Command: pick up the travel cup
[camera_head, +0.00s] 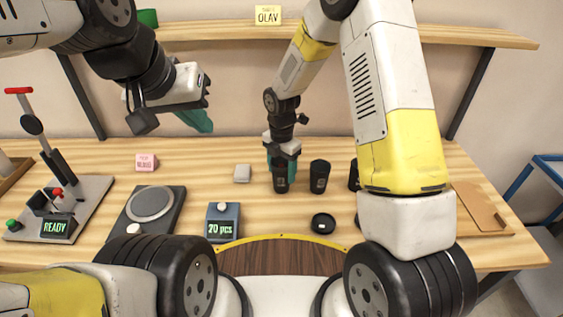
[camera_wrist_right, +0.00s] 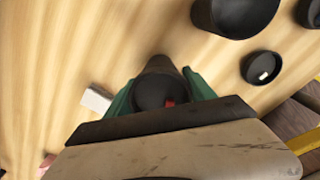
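A black travel cup (camera_head: 281,180) stands on the wooden table, below my right gripper (camera_head: 282,160). In the right wrist view, the dark cup (camera_wrist_right: 160,90) with a small red mark on top sits between the green fingers of my right gripper (camera_wrist_right: 160,96). The fingers lie close along both sides; whether they press on it I cannot tell. A second black cup (camera_head: 319,176) stands just to its right, and a third (camera_head: 354,175) is partly hidden by my right arm. My left gripper (camera_head: 197,121) is raised at the left, away from the cups; its finger opening is not clear.
A round black lid-like disc (camera_head: 323,222) lies in front of the cups. A counter box reading "20 pcs" (camera_head: 223,222), a scale-like device (camera_head: 151,204), a small pale block (camera_head: 242,173) and a lever press (camera_head: 60,215) are to the left. A brown board (camera_head: 480,207) lies right.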

